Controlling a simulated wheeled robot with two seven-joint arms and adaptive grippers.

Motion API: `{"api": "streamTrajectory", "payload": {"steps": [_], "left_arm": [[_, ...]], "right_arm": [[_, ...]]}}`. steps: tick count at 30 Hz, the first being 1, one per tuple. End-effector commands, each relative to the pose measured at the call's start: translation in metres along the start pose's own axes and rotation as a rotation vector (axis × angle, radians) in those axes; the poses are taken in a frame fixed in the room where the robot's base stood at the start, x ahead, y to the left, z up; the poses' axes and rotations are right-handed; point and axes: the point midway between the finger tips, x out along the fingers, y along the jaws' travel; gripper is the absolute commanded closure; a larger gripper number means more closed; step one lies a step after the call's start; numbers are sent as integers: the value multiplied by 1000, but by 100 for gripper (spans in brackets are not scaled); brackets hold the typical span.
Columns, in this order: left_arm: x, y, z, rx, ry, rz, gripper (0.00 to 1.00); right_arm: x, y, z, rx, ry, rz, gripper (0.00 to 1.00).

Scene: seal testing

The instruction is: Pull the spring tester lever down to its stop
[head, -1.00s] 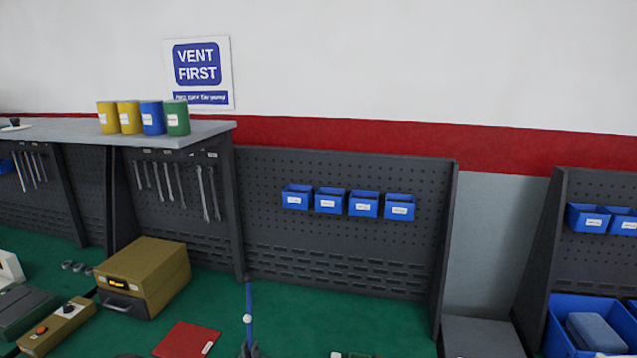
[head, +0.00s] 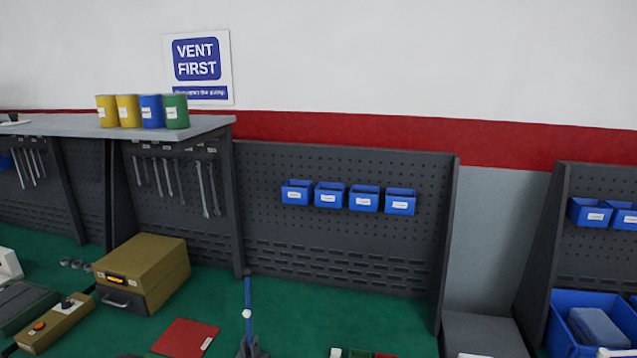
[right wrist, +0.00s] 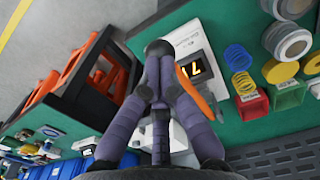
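In the right wrist view, my right gripper (right wrist: 159,50) has its dark fingers drawn together at the tips, with nothing clearly seen between them. Just behind it is a pale tester box with a lit display (right wrist: 194,68). An orange bar (right wrist: 196,95) runs beside the display, partly hidden by a finger. I cannot tell whether this bar is the lever or whether the fingertips touch it. Neither gripper shows in the head view.
Right of the tester, the green bench holds a blue spring (right wrist: 237,56), a yellow spring (right wrist: 243,83) and several discs. A dark rack with orange parts (right wrist: 112,80) stands left. In the head view are a blue post (head: 248,295), a red folder (head: 185,337) and a tan box (head: 142,270).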

Motion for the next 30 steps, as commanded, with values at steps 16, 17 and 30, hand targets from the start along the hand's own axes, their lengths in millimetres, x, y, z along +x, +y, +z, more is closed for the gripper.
{"api": "streamTrajectory", "payload": {"steps": [16, 17, 30], "left_arm": [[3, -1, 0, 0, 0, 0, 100], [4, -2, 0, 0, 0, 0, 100], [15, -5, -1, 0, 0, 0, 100]], "right_arm": [[4, 0, 1, 0, -1, 0, 100], [4, 0, 1, 0, -1, 0, 100], [16, 0, 3, 0, -1, 0, 100]]}}
